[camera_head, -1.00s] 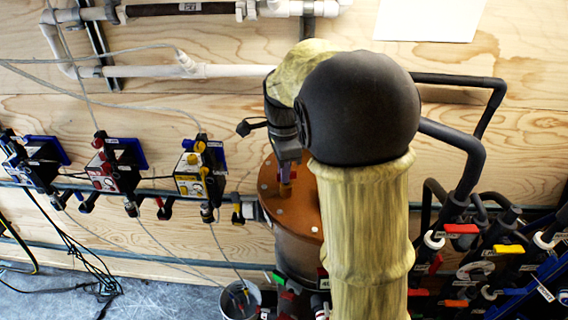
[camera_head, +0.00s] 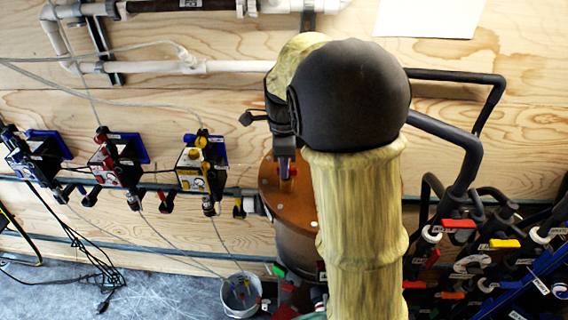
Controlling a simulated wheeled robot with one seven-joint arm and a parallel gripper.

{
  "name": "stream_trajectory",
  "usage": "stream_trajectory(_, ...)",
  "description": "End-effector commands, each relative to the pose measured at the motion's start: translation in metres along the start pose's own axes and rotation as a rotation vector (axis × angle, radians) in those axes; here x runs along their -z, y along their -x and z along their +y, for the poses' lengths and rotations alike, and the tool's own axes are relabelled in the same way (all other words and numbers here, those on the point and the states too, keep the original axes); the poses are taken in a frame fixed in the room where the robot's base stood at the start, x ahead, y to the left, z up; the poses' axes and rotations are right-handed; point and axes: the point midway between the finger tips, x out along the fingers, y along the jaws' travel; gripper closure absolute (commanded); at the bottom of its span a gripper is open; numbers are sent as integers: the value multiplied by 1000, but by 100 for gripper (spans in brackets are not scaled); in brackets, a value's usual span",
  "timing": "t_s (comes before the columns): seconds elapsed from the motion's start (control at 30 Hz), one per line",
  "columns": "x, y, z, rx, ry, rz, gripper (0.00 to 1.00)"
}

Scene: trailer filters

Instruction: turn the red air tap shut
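My gripper (camera_head: 286,172) points down over the copper-brown lid of a round tank (camera_head: 300,215). Its fingertips are small and dark here, and I cannot tell their opening. A small red part (camera_head: 294,171) shows right by the fingertips on the lid; whether they touch it is unclear. My padded yellow arm hides the right side of the tank. A red lever handle (camera_head: 458,224) sits on the pipework at the right, well apart from my gripper. Another red tap-like part (camera_head: 166,201) hangs below the middle box on the left. No label marks which is the air tap.
Three control boxes with blue, red and yellow parts (camera_head: 200,170) line the plywood wall at left, with cables below. A bucket (camera_head: 240,294) stands on the floor. Dark pipes with a yellow handle (camera_head: 505,243) crowd the right. A white pipe (camera_head: 150,68) crosses above.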

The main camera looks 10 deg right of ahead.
Motion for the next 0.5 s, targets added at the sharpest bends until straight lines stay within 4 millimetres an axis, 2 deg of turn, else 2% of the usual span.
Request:
stream_trajectory(0.37, 0, 0, 1, -3, 2, 1, 67)
stream_trajectory(0.5, 0, 9, 0, -1, 3, 0, 67)
